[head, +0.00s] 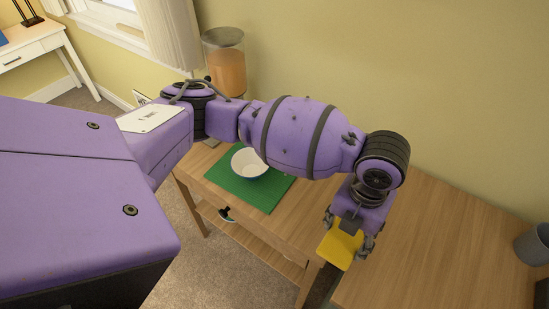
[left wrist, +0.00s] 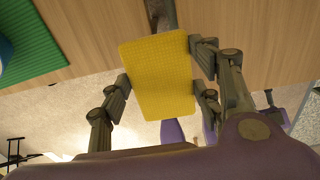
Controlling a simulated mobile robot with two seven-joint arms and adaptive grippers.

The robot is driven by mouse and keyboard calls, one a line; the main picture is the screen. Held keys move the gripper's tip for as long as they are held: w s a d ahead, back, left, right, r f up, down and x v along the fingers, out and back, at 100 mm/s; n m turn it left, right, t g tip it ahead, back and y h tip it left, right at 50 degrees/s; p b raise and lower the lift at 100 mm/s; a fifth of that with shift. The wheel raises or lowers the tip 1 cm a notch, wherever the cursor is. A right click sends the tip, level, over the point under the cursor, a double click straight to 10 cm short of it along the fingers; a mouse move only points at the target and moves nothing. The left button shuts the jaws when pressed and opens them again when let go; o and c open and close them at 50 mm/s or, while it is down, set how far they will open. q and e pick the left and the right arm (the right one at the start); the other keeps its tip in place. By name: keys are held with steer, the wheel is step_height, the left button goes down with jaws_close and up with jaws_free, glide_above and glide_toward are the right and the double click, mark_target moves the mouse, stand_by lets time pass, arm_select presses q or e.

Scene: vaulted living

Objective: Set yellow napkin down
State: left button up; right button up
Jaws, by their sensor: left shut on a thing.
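The yellow napkin (head: 340,245) is a flat, thin square at the end of my left arm in the head view. My left gripper (head: 349,240) is shut on it, near the front edge of the wooden table. The left wrist view shows the napkin (left wrist: 160,78) between the fingers of the left gripper (left wrist: 163,92), with part of it overlapping the tabletop and part over the floor in that view. I cannot tell its height above the table. My right gripper is not in view.
A green mat (head: 272,192) with a white bowl (head: 249,163) lies on the wooden table (head: 430,235). A drink dispenser (head: 226,66) stands at the back and a grey cup (head: 534,245) at the far right. The tabletop right of the gripper is bare.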

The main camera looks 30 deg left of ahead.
arm_select(q)
steer(key=w+a+f, duration=0.4)
steer(key=w+a, duration=0.3)
glide_above(320, 212)
steer(key=s, duration=0.1)
steer(key=f, duration=0.4)
steer(key=shift+s+d+f, duration=0.15)
steer(key=shift+d, duration=0.2)
steer(key=shift+w+a+f, duration=0.4)
steer(key=shift+w+f, duration=0.05)
steer(key=shift+f, duration=0.2)
steer(key=shift+w+f+b, duration=0.2)
steer(key=shift+f+b, duration=0.1)
steer(key=shift+f, duration=1.3)
steer(key=shift+f, duration=0.15)
steer(key=o, duration=1)
steer(key=shift+c, duration=0.2)
